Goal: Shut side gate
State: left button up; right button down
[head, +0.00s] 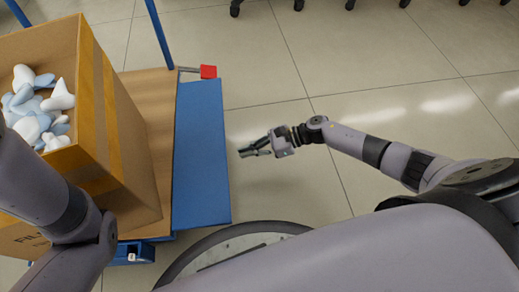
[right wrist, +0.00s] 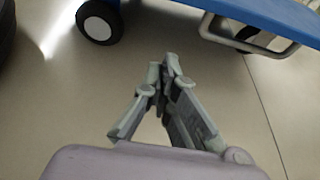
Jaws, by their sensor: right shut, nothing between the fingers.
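The side gate looks like the blue panel (head: 202,155) along the right side of the cart's wooden deck (head: 148,90). Its exact tilt is hard to tell from above. A red block (head: 208,72) on a metal bar sits by its far end. My right gripper (head: 243,153) is to the right of the panel, apart from it, over bare floor. In the right wrist view the right gripper's fingers (right wrist: 167,68) are together and empty, with a blue edge of the cart (right wrist: 235,12) beyond. My left arm crosses the box at the left; its gripper is out of view.
A cardboard box (head: 112,130) holding white and light blue plush toys (head: 38,108) stands on the deck. Blue posts (head: 160,35) rise at the cart's far end. A cart wheel (right wrist: 98,22) and a metal loop (right wrist: 245,38) show.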

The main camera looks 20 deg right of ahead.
jog(key=a+r, duration=0.1)
jog(key=w+a+r+b, duration=0.1)
jog(key=a, duration=0.1)
jog(key=shift+a+r, duration=0.1)
jog(key=shift+r, duration=0.25)
dwell(0.3)
